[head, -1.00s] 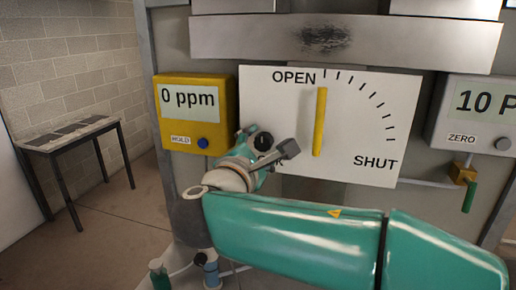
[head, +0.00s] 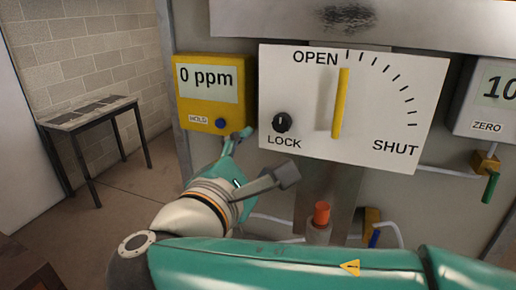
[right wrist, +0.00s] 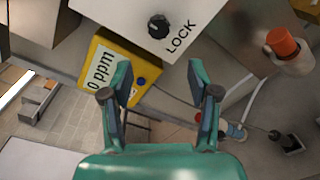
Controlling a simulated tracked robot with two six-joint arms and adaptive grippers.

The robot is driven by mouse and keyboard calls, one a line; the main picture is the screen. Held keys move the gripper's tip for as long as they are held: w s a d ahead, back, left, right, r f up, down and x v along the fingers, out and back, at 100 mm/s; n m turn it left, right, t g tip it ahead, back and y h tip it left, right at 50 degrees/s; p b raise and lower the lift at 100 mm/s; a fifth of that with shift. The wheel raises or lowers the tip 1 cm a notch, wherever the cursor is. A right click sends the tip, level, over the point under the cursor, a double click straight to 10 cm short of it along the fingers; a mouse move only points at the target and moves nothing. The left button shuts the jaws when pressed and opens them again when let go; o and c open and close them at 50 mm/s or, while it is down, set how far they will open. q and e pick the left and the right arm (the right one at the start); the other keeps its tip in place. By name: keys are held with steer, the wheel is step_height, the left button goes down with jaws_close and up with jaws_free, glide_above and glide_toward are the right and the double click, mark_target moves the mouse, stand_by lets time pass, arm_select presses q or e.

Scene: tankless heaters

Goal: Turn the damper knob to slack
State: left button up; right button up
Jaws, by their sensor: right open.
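A small round black damper knob (head: 282,122) sits at the lower left of the white panel (head: 300,85), just above the printed word LOCK. The knob also shows in the right wrist view (right wrist: 158,26), beyond the fingertips. No SLACK label can be read. A yellow lever (head: 340,103) on the panel stands nearly upright near OPEN. My right gripper (head: 239,137) is below and left of the knob, apart from it, in front of the lower edge of the yellow meter. In the right wrist view its fingers (right wrist: 158,76) are open and empty. My left gripper is not in view.
A yellow meter (head: 214,108) reading 0 ppm, with a blue button, hangs left of the panel. A grey meter (head: 489,122) is at the right. A red-capped fitting (head: 321,214) and pipes lie below the panel. A dark table (head: 92,115) stands at the left wall.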

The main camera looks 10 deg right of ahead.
mark_target(280, 125)
steer(key=shift+f, duration=0.1)
steer(key=shift+n+h, duration=0.5)
steer(key=p+x, duration=0.1)
steer(key=x, duration=1.2)
steer(key=shift+a+p, duration=0.2)
steer(key=shift+p, duration=0.15)
